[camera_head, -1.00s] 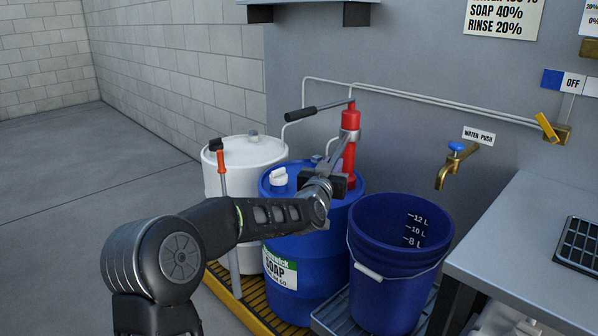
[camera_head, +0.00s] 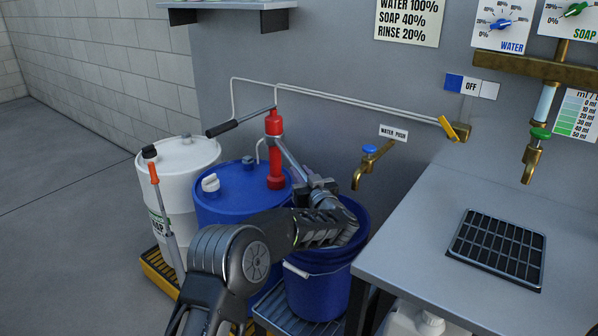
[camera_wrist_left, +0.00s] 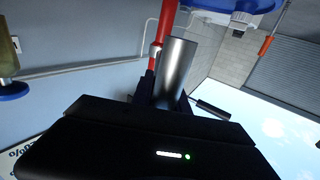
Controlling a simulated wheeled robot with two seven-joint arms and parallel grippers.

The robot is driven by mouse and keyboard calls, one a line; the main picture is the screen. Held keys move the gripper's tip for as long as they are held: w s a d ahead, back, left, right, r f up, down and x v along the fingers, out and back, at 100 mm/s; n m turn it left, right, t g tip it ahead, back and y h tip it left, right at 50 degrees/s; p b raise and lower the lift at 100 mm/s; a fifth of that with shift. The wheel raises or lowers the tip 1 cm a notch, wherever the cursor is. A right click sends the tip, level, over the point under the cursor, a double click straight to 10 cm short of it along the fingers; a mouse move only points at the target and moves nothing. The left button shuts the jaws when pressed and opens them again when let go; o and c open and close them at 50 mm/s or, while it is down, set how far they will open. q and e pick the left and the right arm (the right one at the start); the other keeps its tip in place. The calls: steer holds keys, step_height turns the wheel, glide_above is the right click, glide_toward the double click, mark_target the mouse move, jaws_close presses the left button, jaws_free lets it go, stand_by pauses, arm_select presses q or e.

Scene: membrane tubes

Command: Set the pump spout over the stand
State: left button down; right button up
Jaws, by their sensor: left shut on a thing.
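My left gripper (camera_head: 318,188) is shut on the spout's outer part, above the blue bucket (camera_head: 318,285). The bucket sits on the low grated stand (camera_head: 283,312). In the left wrist view the silver spout (camera_wrist_left: 176,72) rises from between the dark jaws, with the red pump body (camera_wrist_left: 160,30) behind it. My forearm and hand hide much of the bucket's mouth and the spout's end. My right gripper is not in view.
The pump's black lever handle (camera_head: 236,126) points left. A brass water tap (camera_head: 372,165) projects from the wall behind the bucket. A grey counter (camera_head: 410,240) borders the right side.

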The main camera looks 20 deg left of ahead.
arm_select(q)
steer(key=shift+r, duration=0.1)
steer(key=c, duration=1.3)
jaws_free()
steer(key=v, duration=0.7)
steer(key=shift+s+d, duration=0.2)
steer(key=shift+s, duration=0.05)
